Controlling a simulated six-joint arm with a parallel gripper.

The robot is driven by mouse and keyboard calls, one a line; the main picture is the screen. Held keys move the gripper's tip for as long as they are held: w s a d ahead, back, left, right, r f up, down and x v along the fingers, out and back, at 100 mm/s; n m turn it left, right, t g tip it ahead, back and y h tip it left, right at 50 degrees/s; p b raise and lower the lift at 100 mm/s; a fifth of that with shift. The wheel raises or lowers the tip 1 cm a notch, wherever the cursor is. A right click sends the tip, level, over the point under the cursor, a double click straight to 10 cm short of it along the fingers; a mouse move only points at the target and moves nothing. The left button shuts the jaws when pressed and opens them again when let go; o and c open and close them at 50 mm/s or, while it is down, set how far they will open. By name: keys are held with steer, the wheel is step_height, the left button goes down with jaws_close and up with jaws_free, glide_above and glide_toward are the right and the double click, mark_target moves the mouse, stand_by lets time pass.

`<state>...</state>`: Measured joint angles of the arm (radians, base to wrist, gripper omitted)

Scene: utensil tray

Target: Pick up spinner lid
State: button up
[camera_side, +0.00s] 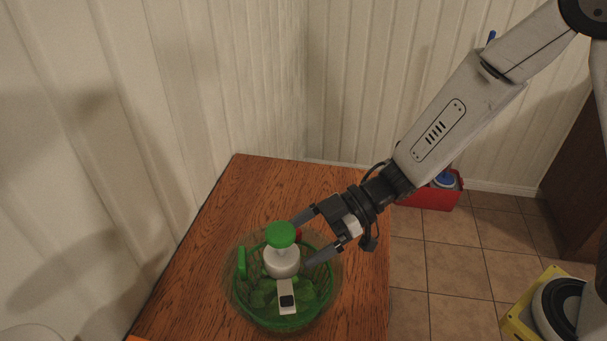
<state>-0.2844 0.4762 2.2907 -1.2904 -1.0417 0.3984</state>
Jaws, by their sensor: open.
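The spinner lid (264,299) is green and translucent, with a white hub (282,262) and a green knob (280,234) on top. It appears to sit on a clear round bowl (337,297) on the wooden table. My gripper (300,241) is open and reaches in from the upper right. Its fingers are spread at the right of the hub and knob, one finger near the knob and the other lower, over the lid. Whether either finger touches the lid cannot be told. Nothing is visible between the fingertips.
The wooden table (190,270) is bare at the left and back. A ribbed white wall stands close behind it. On the tiled floor at the right are a red bin (432,197) and a yellow object (516,322). A small red item shows beside the upper finger.

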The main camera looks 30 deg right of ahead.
mark_target(283, 252)
steer(key=shift+x, duration=2.2)
steer(key=c, duration=1.3)
steer(key=shift+r, duration=0.25)
steer(key=shift+r, duration=4.85)
